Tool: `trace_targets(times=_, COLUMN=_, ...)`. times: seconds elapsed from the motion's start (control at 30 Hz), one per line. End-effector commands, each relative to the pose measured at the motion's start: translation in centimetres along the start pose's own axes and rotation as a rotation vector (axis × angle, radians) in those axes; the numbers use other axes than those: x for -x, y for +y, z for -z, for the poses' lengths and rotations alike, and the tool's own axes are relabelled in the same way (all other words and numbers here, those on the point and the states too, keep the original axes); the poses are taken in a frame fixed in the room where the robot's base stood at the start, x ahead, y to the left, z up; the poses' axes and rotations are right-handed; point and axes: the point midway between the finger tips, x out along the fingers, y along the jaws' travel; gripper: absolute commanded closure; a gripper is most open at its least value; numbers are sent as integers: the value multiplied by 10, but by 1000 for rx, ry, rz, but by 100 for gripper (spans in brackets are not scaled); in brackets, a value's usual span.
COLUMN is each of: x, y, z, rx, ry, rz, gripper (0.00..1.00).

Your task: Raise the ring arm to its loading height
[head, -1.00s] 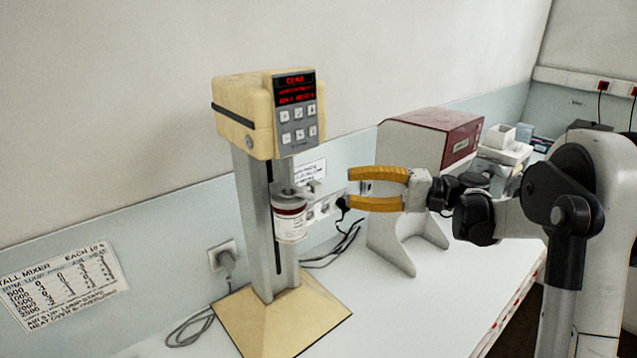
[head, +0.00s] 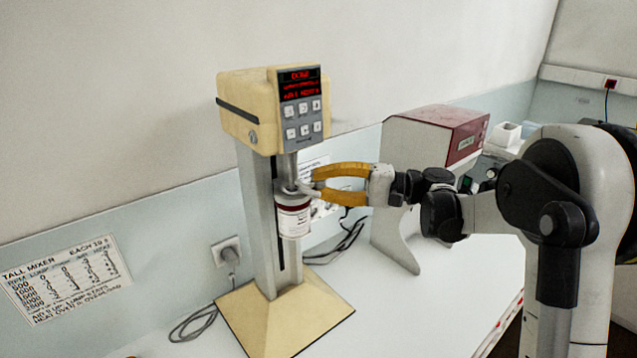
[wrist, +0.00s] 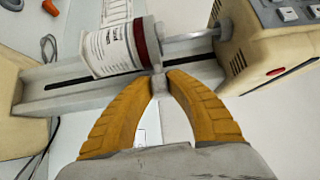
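The tall cream mixer (head: 244,108) stands on a cream base plate (head: 290,318), with a red-lit display and buttons on its head. A grey slotted column (head: 262,225) carries the ring arm, whose light grey handle (head: 305,187) shows near the jar's top. A jar (head: 293,217) with a white label and dark red band hangs at the ring, below the head and clear of the base. My gripper (head: 314,181) has its yellow fingers closed in on the handle. In the wrist view, the fingertips (wrist: 159,82) meet on a small grey end of the handle. The ring is mostly hidden by the jar.
A dark red and white machine (head: 430,140) stands behind my gripper at right. A printed mixer chart (head: 65,278) is on the wall at left. Cables and a wall plug (head: 226,252) lie behind the column. The white bench right of the base is clear.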

Motion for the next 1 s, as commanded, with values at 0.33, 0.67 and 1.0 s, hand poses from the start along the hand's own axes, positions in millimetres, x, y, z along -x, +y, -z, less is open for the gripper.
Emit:
trace_targets(times=0.33, x=0, y=-8, z=0, rx=0, ry=0, rz=1, gripper=100)
trace_targets(times=0.67, x=-1, y=-36, z=0, rx=-1, ry=1, rz=3, gripper=100)
trace_targets(times=1.0, x=-1, y=-35, z=0, rx=-1, ry=1, rz=2, gripper=60)
